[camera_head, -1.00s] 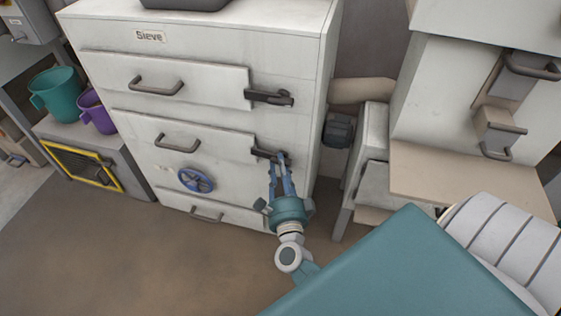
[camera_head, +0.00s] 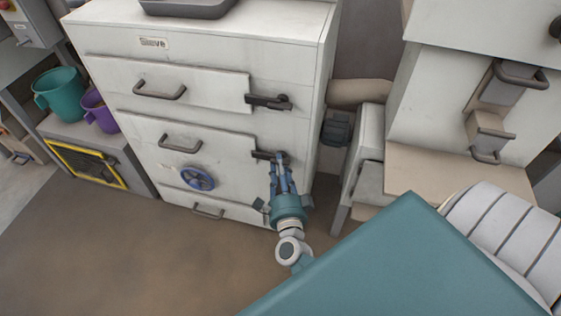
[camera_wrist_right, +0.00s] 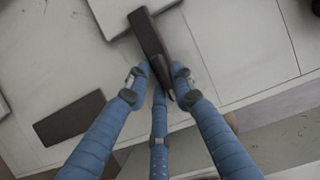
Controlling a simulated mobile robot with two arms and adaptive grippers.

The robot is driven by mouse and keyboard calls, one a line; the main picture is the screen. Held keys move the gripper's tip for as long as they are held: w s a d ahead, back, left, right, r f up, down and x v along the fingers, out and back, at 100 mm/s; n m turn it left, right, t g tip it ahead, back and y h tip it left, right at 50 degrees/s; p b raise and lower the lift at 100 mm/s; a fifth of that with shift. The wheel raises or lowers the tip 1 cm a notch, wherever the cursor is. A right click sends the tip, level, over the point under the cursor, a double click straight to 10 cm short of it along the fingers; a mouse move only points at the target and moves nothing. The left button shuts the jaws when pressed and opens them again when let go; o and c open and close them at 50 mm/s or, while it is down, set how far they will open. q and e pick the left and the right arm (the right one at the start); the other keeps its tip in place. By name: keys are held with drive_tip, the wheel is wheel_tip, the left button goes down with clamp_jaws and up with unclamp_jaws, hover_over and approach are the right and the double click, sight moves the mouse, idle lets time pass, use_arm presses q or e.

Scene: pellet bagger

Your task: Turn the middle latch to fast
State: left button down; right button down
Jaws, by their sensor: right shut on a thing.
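The middle latch (camera_head: 262,155) is a dark bar at the right edge of the middle panel of the white Sieve cabinet (camera_head: 310,150). It lies roughly level in the head view. My right gripper (camera_head: 279,157) reaches up to its right end from below. In the right wrist view, the latch's dark handle (camera_wrist_right: 149,38) runs between the blue fingers of my right gripper (camera_wrist_right: 158,82), which are shut on it. The fingers hide part of the latch end. My left gripper is not in view.
An upper latch (camera_head: 268,102) sits above, beside the top panel's handle (camera_head: 160,92). A blue handwheel (camera_head: 197,178) is on the lower left of the cabinet. A teal cup (camera_head: 60,95) and a purple cup (camera_head: 100,112) stand at left. The floor (camera_head: 150,250) in front is clear.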

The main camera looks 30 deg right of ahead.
drive_tip(key=shift+w+a+r, duration=0.35)
drive_tip(key=shift+r, duration=0.05)
drive_tip(key=c, duration=1.6)
unclamp_jaws()
drive_tip(key=shift+a, duration=0.1)
drive_tip(key=shift+s+d+f, duration=0.1)
drive_tip(key=shift+s+d, duration=0.05)
drive_tip(key=shift+d, duration=0.1)
drive_tip(key=v, duration=1.2)
drive_tip(key=shift+f, duration=0.2)
